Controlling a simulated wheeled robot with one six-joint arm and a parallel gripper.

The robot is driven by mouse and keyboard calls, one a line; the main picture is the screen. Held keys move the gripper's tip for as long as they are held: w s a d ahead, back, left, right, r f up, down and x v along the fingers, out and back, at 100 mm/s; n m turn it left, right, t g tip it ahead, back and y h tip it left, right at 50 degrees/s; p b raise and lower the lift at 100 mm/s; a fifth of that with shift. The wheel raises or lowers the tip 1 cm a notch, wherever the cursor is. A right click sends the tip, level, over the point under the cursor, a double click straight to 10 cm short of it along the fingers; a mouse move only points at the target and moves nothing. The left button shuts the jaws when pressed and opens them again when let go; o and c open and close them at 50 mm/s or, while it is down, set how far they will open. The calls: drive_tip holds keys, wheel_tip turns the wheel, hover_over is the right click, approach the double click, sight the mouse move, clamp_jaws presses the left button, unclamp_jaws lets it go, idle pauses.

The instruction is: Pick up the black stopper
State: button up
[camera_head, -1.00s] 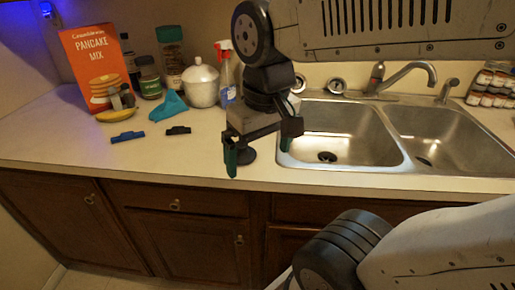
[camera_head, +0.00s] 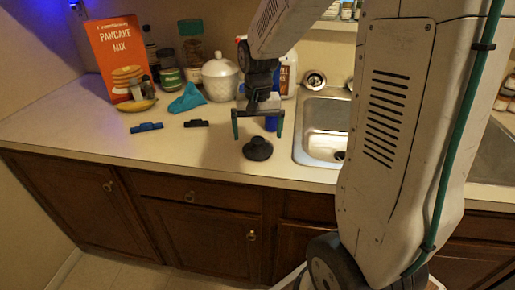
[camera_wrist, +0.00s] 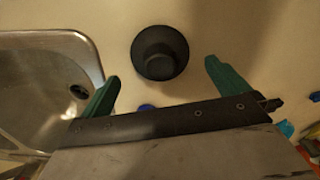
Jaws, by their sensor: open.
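The black stopper (camera_head: 258,149) stands on the counter left of the sink, near the front edge. It is round with a wide base and a narrower knob on top. My gripper (camera_head: 258,138) is above and a little behind it in the head view, with its green fingers spread and nothing between them. In the wrist view the stopper (camera_wrist: 160,53) lies beyond the fingertips, between the lines of the two fingers of my gripper (camera_wrist: 162,70). The fingers do not appear to touch it.
The sink (camera_head: 322,130) is to the right, partly hidden by my arm. A blue clip (camera_head: 147,127) and a black clip (camera_head: 196,123) lie to the left. The front counter is clear.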

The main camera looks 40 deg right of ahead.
sight(258, 139)
wheel_tip(258, 139, down, 5)
drive_tip(key=shift+r, duration=0.15)
drive_tip(key=c, duration=0.9)
drive_tip(key=shift+r, duration=0.15)
